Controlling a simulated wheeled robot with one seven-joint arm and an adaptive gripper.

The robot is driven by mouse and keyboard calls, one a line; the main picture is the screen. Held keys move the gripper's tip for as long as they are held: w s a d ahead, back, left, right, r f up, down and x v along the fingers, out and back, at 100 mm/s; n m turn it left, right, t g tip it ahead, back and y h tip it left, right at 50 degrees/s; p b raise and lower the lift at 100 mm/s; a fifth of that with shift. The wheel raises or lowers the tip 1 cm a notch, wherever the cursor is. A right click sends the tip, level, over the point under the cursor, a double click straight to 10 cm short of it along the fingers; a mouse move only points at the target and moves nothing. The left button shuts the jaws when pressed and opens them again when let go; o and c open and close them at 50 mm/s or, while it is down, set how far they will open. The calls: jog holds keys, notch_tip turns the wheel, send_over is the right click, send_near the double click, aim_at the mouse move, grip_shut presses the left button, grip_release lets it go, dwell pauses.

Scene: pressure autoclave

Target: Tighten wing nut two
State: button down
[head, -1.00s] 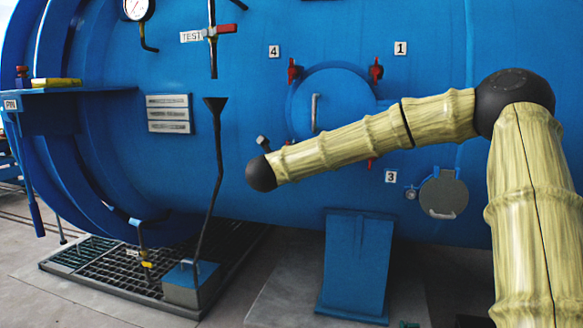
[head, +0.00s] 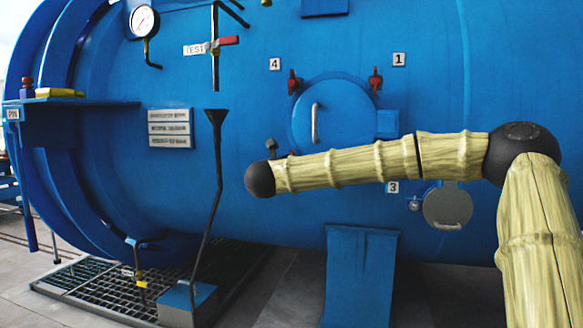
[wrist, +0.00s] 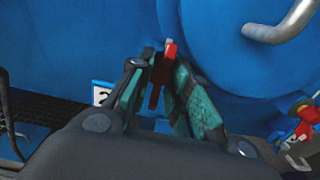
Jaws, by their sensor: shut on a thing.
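Wing nut two (wrist: 169,50) is red and sits beside the round hatch, near the number 2 label (wrist: 102,93) in the wrist view. My gripper (wrist: 157,70) is shut on it, with its teal-padded fingers on either side. A red tip of the nut shows above the fingertips, and a darker red part shows between them.
Red wing nuts sit by label 4 (head: 275,64) and label 1 (head: 399,59). The hatch's metal handle (wrist: 285,24) is at upper right in the wrist view. Another red fitting (wrist: 305,122) lies at right. A black funnel pipe (head: 215,150) stands left of my arm.

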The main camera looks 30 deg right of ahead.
jog(key=shift+f, duration=0.15)
jog(key=c, duration=1.3)
grip_release()
jog(key=v, duration=1.2)
jog(key=shift+s, duration=0.1)
